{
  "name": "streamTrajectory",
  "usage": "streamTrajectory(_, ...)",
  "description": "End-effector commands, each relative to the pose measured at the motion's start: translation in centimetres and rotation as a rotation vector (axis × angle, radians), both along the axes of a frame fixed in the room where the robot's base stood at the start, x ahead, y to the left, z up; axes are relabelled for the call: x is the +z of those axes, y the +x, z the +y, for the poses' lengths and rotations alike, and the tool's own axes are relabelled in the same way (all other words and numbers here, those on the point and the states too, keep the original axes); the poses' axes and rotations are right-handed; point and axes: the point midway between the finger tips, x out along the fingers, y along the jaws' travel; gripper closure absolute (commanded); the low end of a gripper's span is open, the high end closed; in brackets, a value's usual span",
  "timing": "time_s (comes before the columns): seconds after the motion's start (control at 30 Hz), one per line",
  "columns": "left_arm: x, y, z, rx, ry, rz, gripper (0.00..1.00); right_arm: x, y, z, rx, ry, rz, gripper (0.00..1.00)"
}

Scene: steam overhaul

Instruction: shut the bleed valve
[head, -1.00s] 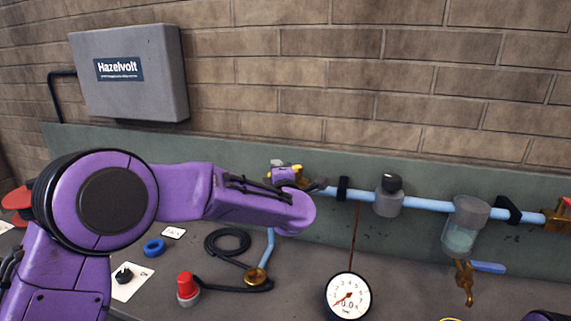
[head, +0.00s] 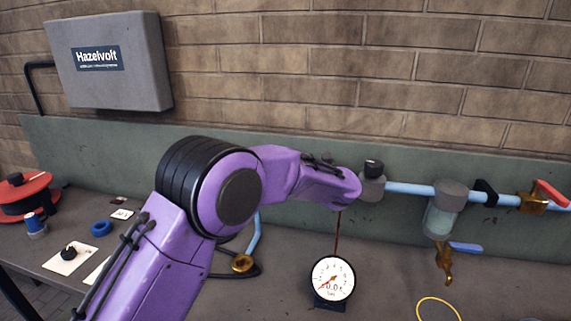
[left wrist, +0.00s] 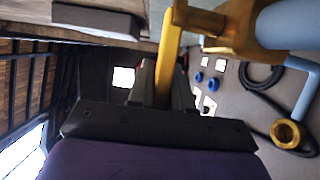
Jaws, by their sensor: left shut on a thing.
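In the left wrist view, my left gripper (left wrist: 163,92) is shut on a yellow lever (left wrist: 167,58), which stands up between its dark jaws. The lever joins a brass valve body (left wrist: 222,28) at the end of a blue pipe (left wrist: 287,24). In the head view my left forearm hides this gripper and lever. Another brass valve (head: 444,262) with a blue lever (head: 466,247) hangs below a glass bowl (head: 440,220). A third brass valve (head: 532,203) has a raised red lever (head: 553,193). No label shows which is the bleed valve. My right gripper is out of view.
A round gauge (head: 333,278) stands on the bench in front of the pipe (head: 408,188). A grey box (head: 108,85) hangs on the brick wall. A red reel (head: 25,195) and a blue ring (head: 101,228) lie at left. The bench right of the gauge is mostly clear.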

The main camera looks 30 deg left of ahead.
Motion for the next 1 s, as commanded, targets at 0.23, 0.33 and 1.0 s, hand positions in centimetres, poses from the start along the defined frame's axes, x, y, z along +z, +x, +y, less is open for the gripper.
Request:
streamTrajectory(0.23, -0.1, -0.6, 0.8, 0.042, -0.001, 0.002, 1.0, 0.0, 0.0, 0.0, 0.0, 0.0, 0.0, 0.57)
streamTrajectory(0.33, -0.1, -0.6, 0.8, 0.044, -0.001, 0.001, 1.0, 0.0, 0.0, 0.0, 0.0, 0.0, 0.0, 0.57)
streamTrajectory(1.0, -0.2, -0.5, -0.4, 0.039, 0.002, -0.003, 0.6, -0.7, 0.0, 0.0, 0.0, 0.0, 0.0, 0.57)
